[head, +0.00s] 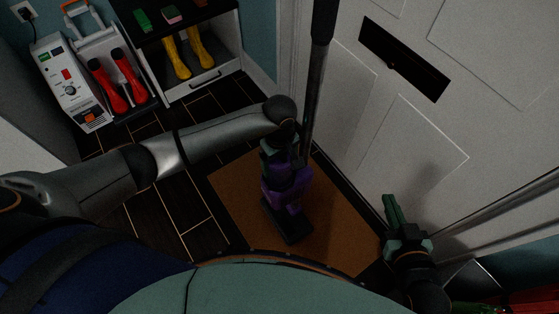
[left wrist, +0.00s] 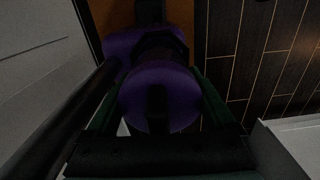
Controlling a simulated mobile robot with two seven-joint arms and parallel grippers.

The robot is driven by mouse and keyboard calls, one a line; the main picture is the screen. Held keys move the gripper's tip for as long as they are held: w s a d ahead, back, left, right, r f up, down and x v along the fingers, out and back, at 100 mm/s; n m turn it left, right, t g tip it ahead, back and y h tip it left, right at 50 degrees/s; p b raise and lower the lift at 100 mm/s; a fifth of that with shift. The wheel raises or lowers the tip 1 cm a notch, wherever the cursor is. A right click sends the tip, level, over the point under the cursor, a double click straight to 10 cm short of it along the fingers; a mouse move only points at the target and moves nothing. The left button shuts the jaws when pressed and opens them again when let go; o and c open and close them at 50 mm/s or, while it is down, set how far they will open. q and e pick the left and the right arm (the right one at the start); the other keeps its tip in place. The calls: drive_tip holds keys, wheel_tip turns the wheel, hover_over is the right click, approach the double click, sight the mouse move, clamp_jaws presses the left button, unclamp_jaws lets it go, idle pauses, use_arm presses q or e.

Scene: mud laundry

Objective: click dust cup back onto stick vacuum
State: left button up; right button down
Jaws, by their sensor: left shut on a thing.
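The stick vacuum (head: 290,222) is purple and black and shows low on the brown mat in the head view, its dark foot towards me. My left gripper (head: 280,150) comes down on it from above. In the left wrist view, the green fingers of my left gripper (left wrist: 160,100) stand on either side of a rounded purple part (left wrist: 158,92), which looks like the dust cup. More purple and dark parts lie just beyond it. Whether the cup is seated on the body is hidden. My right gripper (head: 393,210) is away to the right, near the door, with nothing visible in it.
A white panelled door (head: 420,130) with a dark slot stands at right. A dark upright pole (head: 318,70) rises beside the vacuum. A shoe bench (head: 205,85) with yellow boots and a grey-white unit (head: 68,85) by red boots stand at back left. Dark floor tiles are clear at left.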

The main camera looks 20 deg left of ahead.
use_arm(q)
drive_tip(key=shift+f, duration=0.2)
drive_tip(key=o, duration=1.2)
drive_tip(key=shift+r+p, duration=2.2)
drive_tip(key=shift+r, duration=0.85)
